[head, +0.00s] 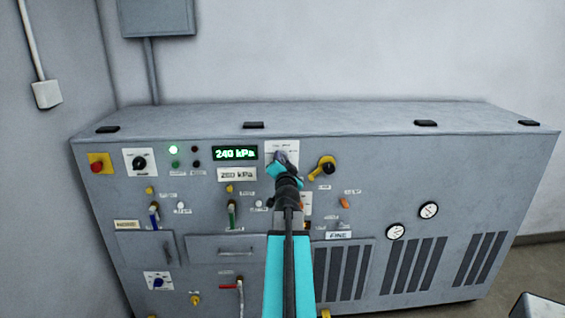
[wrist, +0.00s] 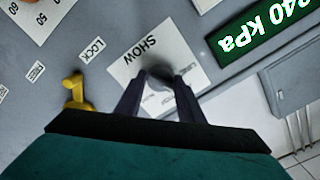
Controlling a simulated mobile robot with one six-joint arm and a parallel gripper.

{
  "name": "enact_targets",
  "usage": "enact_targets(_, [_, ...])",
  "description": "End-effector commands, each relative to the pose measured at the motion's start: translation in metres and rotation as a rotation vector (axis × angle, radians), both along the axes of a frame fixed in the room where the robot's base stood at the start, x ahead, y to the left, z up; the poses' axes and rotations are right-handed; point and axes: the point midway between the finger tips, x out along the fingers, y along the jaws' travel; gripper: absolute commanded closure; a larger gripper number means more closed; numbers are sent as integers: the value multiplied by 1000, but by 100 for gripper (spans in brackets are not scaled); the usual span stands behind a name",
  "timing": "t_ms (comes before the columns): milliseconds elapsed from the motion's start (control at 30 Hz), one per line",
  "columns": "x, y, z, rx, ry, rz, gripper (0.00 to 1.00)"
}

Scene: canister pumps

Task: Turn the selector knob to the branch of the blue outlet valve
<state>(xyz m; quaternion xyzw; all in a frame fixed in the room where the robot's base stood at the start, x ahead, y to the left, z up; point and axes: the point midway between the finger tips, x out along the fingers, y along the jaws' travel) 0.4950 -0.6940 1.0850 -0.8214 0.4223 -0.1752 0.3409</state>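My gripper (head: 280,159) is at a white plate (head: 294,148) on the grey cabinet's front, right of the green pressure display. In the wrist view this plate (wrist: 128,72) reads SHOW, with smaller labels I cannot read. A grey knob (wrist: 159,76) on it lies between the two dark fingertips of my gripper (wrist: 160,82). I cannot tell whether they press on it. Its pointing direction is hidden. A blue-handled valve (head: 154,214) is at the cabinet's left, beside a green-handled one (head: 231,214). Orange handles (head: 343,203) show to the right of my arm.
The pressure display (head: 235,153) reads 240 kPa. A yellow lever (head: 326,167) marked LOCK is close to the gripper; it shows in the wrist view (wrist: 76,94). A black knob (head: 140,162), a red button (head: 98,167) and a blue knob (head: 158,282) are farther left.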

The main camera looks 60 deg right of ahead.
Motion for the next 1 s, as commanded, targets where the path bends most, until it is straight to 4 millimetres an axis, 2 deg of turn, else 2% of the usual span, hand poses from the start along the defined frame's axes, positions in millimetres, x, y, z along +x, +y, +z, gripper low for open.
enact_targets(33, [-1,0,0,-1,1,-1,57])
enact_targets(100, [-1,0,0,-1,1,-1,48])
enact_targets(567, [-2,3,0,-1,1,0,48])
enact_targets(1000, [-22,31,0,-2,1,-1,48])
